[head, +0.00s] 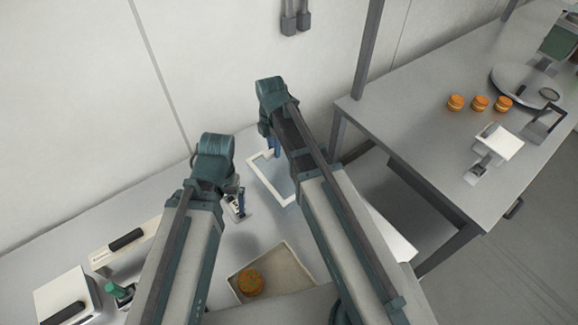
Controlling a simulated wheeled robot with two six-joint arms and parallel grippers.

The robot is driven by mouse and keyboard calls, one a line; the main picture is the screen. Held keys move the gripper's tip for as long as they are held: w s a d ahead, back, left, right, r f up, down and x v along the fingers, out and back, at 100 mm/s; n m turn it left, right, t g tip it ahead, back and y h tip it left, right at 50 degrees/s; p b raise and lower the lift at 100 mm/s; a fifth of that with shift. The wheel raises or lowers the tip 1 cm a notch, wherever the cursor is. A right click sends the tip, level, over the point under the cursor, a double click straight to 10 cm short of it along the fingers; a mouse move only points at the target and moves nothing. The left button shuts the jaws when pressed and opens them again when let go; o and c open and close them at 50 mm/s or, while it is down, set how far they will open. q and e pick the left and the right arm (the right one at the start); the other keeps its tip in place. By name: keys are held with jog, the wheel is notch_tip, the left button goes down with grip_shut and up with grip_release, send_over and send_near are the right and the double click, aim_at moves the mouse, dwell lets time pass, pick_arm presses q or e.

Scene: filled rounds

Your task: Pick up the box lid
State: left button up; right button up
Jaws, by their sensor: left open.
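A flat piece with a white rim and a greyish, window-like middle, which looks like the box lid (256,166), lies on the bench at the back centre; my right arm hides its right part. My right gripper (273,148) points down at the lid's far edge; I cannot tell whether it touches it, and its jaws are mostly hidden. My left gripper (240,206) is open and empty over the bench, left of and nearer than the lid. An open, shallow beige box (294,281) stands in front, with one orange-brown round (250,283) in it.
White devices with black handles (125,240) and a green-topped item (118,291) stand at left. A white panel (393,233) shows beyond my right arm. The right-hand table (420,130) holds three orange rounds (480,104), a round plate and a white-topped device (499,141). A grey post rises between.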

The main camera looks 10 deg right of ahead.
grip_shut()
jog(key=shift+r, duration=0.15)
